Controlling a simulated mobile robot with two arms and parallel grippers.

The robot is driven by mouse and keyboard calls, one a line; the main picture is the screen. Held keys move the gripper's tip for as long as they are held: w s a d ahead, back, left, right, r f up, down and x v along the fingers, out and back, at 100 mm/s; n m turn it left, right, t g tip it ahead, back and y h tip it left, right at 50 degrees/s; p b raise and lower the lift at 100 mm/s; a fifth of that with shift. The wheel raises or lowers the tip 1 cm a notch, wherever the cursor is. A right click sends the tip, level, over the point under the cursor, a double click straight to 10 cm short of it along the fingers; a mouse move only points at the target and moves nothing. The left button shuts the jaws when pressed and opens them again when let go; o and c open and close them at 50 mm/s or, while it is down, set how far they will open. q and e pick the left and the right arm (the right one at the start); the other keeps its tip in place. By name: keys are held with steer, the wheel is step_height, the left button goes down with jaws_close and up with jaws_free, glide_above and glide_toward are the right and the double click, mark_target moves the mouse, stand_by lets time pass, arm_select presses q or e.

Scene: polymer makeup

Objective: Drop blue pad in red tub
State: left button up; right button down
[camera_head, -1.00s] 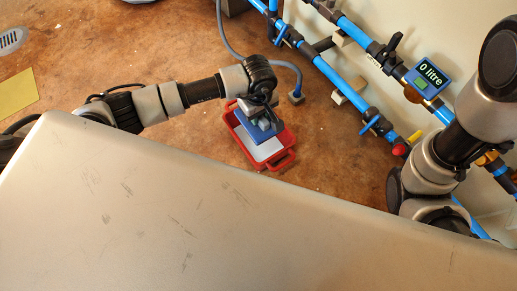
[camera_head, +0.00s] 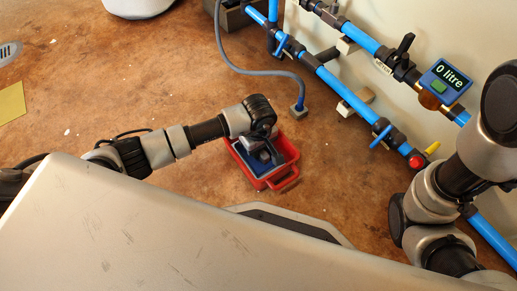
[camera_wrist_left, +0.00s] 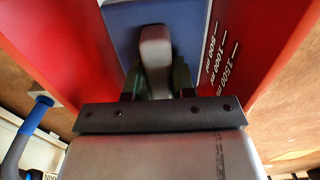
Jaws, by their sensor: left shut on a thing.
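The red tub (camera_head: 284,176) stands on the brown floor in the middle of the head view. The blue pad (camera_head: 242,160) is inside the tub's walls, under my left gripper (camera_head: 264,158). In the left wrist view the blue pad (camera_wrist_left: 120,25) fills the space behind the fingers. My left gripper (camera_wrist_left: 158,85) is shut on the pad, down within the tub. The fingertips are partly hidden. My right arm shows at the right, but its gripper is out of view.
Blue pipes (camera_head: 345,92) with valves and a meter reading 0 litre (camera_head: 445,80) run along the wall at the right. A grey hose (camera_head: 240,70) ends near the tub. A yellow sheet (camera_head: 10,102) lies at the left.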

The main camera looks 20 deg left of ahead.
arm_select(q)
steer(key=shift+f+b, duration=0.4)
steer(key=shift+f, duration=0.1)
steer(key=o, duration=0.9)
steer(key=shift+r, duration=0.1)
step_height(320, 180, up, 13)
steer(key=p, duration=0.8)
steer(key=shift+p, duration=0.35)
steer(key=shift+d+r, duration=0.1)
